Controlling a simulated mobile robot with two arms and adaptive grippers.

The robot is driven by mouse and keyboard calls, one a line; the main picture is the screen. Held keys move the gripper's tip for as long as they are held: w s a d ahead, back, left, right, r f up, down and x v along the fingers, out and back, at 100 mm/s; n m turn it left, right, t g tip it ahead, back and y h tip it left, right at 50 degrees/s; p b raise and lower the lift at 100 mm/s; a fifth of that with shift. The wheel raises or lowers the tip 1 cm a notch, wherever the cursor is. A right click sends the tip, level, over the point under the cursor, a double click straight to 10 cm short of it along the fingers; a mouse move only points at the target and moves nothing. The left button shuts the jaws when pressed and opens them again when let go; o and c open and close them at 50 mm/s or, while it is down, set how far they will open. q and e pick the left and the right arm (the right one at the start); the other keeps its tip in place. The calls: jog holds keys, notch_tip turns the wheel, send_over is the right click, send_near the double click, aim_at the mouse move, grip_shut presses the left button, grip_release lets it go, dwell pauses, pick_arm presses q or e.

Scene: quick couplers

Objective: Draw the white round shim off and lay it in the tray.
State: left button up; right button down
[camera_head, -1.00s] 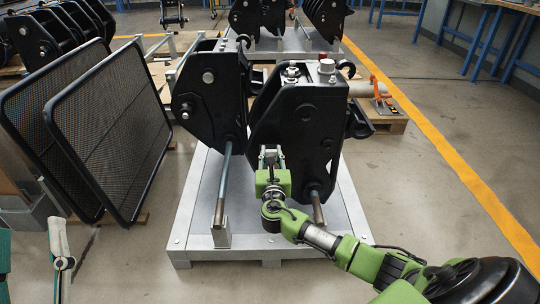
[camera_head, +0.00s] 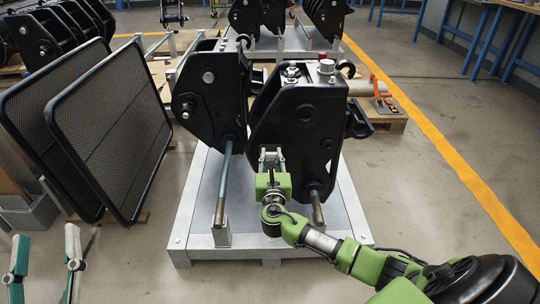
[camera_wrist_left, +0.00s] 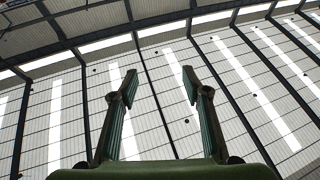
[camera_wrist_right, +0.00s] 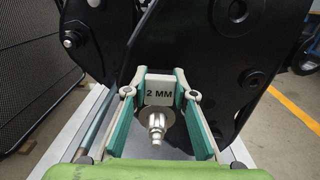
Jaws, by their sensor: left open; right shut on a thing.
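My right gripper (camera_head: 271,154) is at the lower front of the right black coupler (camera_head: 300,115). In the right wrist view its fingers (camera_wrist_right: 160,74) are shut on a white piece marked "2 MM" (camera_wrist_right: 160,92), which I take as the shim's tab. Below it is a stepped metal pin (camera_wrist_right: 157,128) with a pale round disc (camera_wrist_right: 143,130) behind it. I cannot tell whether disc and tab are one piece, or whether the disc is still on the pin. My left gripper (camera_head: 45,235) is open and empty at the lower left. The left wrist view shows its fingers (camera_wrist_left: 156,85) against the ceiling. I cannot make out a tray.
Black mesh panels (camera_head: 110,130) lean at the left. An orange-handled tool (camera_head: 381,97) lies on a wooden pallet at the right.

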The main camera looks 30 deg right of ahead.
jog(key=shift+p+v, duration=0.4)
jog(key=shift+v, duration=0.35)
jog(key=shift+s+a+p, duration=0.25)
jog(key=shift+s+p, duration=0.05)
jog(key=shift+s, duration=0.1)
jog(key=shift+s+a+p, duration=0.4)
jog(key=shift+s, duration=0.2)
jog(key=shift+s+a+p, duration=0.25)
jog(key=shift+s+p, duration=0.05)
jog(key=shift+s, duration=0.15)
pick_arm(q)
jog(key=s+a+f+g+y, duration=0.2)
jog(key=f+g, duration=0.7)
jog(key=f, duration=0.9)
jog(key=shift+s+a+f+y+p, duration=0.2)
jog(key=shift+a+y+p, duration=0.25)
jog(key=shift+y, duration=0.25)
pick_arm(e)
jog(key=shift+v, duration=0.8)
pick_arm(q)
jog(key=shift+r+g, duration=0.1)
jog(key=shift+g, duration=0.2)
